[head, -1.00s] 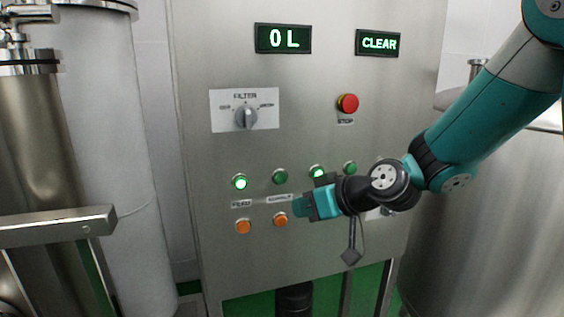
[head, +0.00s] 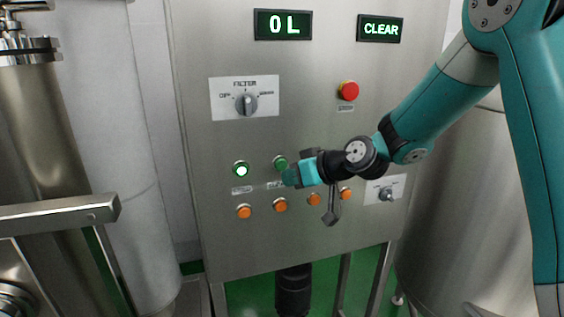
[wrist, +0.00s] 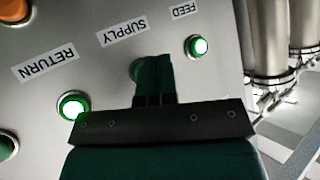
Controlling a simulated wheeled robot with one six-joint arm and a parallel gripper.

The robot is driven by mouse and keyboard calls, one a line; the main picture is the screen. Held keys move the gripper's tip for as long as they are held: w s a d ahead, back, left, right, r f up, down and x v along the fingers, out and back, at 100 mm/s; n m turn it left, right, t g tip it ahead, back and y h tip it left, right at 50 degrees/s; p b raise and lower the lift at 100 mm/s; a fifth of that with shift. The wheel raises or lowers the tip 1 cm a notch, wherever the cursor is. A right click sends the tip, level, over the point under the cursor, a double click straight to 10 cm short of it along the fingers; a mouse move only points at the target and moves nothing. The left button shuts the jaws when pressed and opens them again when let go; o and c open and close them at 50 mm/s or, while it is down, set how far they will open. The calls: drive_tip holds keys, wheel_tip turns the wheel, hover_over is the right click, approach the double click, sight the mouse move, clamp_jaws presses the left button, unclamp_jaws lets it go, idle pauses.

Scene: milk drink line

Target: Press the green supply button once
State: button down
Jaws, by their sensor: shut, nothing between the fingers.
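The green supply button (head: 280,163) is the second in the upper row on the steel panel and looks unlit in the head view. In the wrist view a sliver of the supply button (wrist: 137,70) shows beside my fingertips, beneath the SUPPLY label (wrist: 124,33); the rest is hidden. My gripper (head: 290,177) is shut and empty, its tip just below and right of the button in the head view. In the wrist view my gripper (wrist: 154,62) overlaps the button. I cannot tell whether it touches.
A lit green feed button (head: 241,170) is left of the supply button. A lit green return button (wrist: 73,105) shows in the wrist view. Orange buttons (head: 280,205) run below. A filter knob (head: 245,103), a red stop button (head: 348,91) and displays reading 0 L (head: 283,25) and CLEAR are above.

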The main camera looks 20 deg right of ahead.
sight(270, 175)
drive_tip(key=shift+w, duration=0.85)
drive_tip(key=shift+w, duration=0.1)
idle(1.4)
drive_tip(key=shift+w, duration=0.3)
drive_tip(key=shift+w, duration=0.45)
idle(0.6)
drive_tip(key=shift+s+b, duration=0.1)
drive_tip(key=shift+b, duration=0.2)
drive_tip(key=shift+s+b, duration=0.4)
drive_tip(key=shift+s, duration=0.35)
drive_tip(key=shift+s+b, duration=1.1)
drive_tip(key=shift+s, duration=1.4)
